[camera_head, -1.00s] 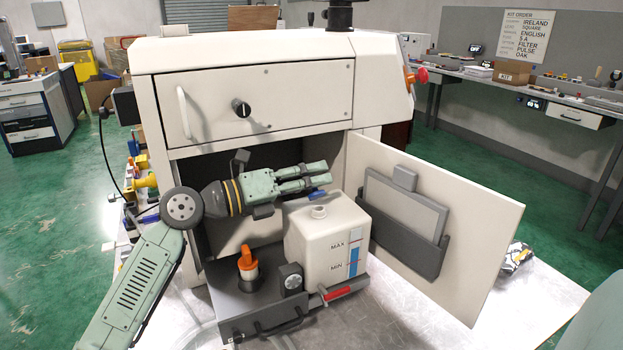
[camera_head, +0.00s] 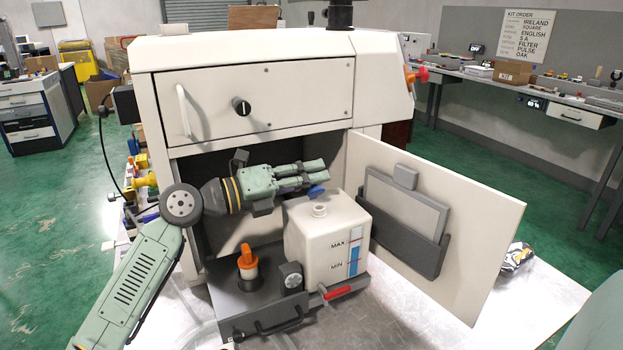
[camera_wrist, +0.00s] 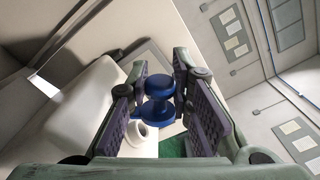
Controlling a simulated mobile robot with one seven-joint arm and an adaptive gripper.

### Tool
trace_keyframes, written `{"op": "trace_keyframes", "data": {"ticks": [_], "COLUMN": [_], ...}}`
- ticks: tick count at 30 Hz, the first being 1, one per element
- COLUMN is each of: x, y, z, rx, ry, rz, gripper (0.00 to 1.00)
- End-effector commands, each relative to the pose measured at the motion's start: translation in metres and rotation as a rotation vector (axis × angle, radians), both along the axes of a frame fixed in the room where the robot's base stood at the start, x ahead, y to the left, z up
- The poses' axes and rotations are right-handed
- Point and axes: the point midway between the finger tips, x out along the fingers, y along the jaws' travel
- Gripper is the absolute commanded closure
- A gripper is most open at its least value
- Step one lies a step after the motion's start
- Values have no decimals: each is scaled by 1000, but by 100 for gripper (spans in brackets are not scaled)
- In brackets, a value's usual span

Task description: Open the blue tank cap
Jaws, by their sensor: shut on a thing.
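The white tank (camera_head: 325,245) with MAX and MIN marks stands on the pulled-out tray of the machine. Its round filler neck (camera_head: 319,210) on top is bare and open. My gripper (camera_head: 318,172) is above the tank, pointing right. It is shut on the blue cap (camera_head: 316,191), which hangs clear above the neck. In the wrist view the blue cap (camera_wrist: 157,100) sits between the two finger pads, and the open white neck (camera_wrist: 140,133) shows beyond it, apart from it.
The machine's door (camera_head: 470,235) stands open at the right with a holder on it. A red-handled lever (camera_head: 337,292) is at the tray's front. The upper panel (camera_head: 300,95) is above my gripper.

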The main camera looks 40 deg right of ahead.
Motion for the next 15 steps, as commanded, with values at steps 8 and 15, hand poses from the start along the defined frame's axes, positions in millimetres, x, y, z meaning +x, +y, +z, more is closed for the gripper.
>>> {"op": "trace_keyframes", "data": {"ticks": [8,15], "x": [10,17], "y": [-2,-4], "z": [-5,-10], "rx": [59,109], "ry": [233,450], "rz": [2,2], "gripper": [100,100]}}
